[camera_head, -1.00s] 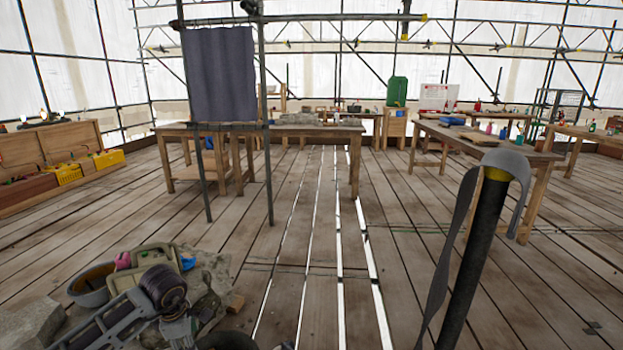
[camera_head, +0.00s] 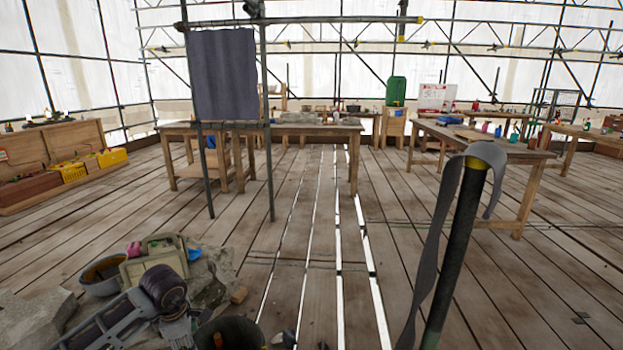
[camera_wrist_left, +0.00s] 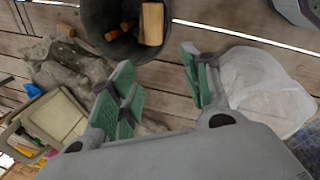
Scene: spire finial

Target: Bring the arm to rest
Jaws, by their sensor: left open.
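My left arm (camera_head: 145,305) comes in at the lower left of the head view, low over the floor clutter. Its gripper is not clearly seen there. In the left wrist view my left gripper (camera_wrist_left: 158,92) is open, its green-padded fingers well apart with nothing between them. A dark bucket (camera_wrist_left: 95,25) holding wood pieces lies beyond the fingertips, and it also shows at the bottom of the head view (camera_head: 240,328). My right gripper is in no view.
A khaki toolbox (camera_head: 150,262), a grey basin (camera_head: 100,272) and crumpled cloth (camera_head: 215,275) lie near my left arm. A white bag (camera_wrist_left: 265,95) is beside the fingers. A dark pole with a strap (camera_head: 455,250) stands at right. Planks ahead are mostly clear.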

